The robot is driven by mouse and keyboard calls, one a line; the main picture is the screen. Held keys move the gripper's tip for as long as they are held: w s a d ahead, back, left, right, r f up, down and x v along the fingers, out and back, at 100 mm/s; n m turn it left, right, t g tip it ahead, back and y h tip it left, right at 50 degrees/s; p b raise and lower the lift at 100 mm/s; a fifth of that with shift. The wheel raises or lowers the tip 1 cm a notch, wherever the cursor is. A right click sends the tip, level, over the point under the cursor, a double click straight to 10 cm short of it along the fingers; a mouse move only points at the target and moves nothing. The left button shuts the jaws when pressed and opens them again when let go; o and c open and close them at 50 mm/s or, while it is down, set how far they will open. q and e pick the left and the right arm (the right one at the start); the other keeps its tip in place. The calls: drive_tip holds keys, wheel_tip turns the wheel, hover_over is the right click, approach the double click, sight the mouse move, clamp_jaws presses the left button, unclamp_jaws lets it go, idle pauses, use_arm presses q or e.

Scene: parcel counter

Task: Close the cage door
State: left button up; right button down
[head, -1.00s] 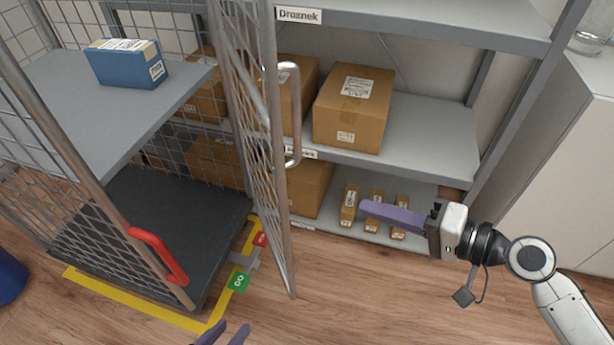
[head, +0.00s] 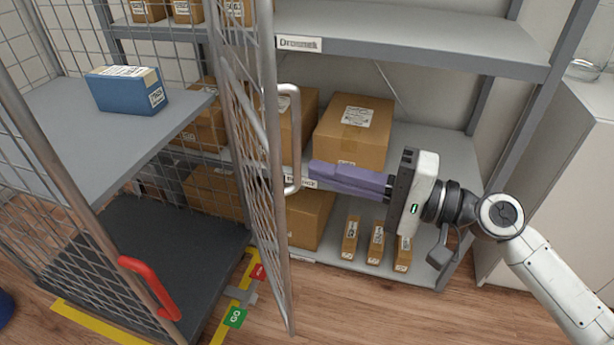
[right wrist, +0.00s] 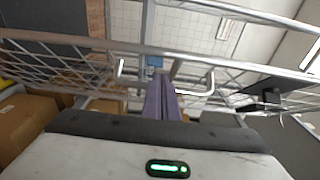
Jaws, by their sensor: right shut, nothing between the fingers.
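The cage door (head: 262,190) stands open, swung out toward the shelf, and is seen nearly edge-on in the head view. It is a wire mesh panel in a grey tube frame with a silver bar handle (head: 297,140) on its right face. My right gripper (head: 314,171) has purple fingers pressed together with nothing between them. Its tips are just right of the lower part of the handle. In the right wrist view the fingers (right wrist: 161,84) point at the door's handle (right wrist: 197,93); I cannot tell whether they touch it. My left gripper is not in view.
The cage has a red handle (head: 150,287) on its front post and holds a blue box (head: 127,90) on its shelf (head: 50,130). A grey rack (head: 430,150) with brown cartons stands behind the door. Yellow tape and a green GO tag (head: 235,317) mark the floor.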

use_arm(q)
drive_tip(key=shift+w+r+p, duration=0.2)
drive_tip(key=shift+p, duration=0.1)
use_arm(e)
drive_tip(key=a, duration=0.1)
drive_tip(key=s+a, duration=0.1)
drive_tip(key=a, duration=0.1)
drive_tip(key=shift+s+a, duration=0.2)
drive_tip(key=shift+s, duration=0.05)
drive_tip(key=shift+a, duration=0.1)
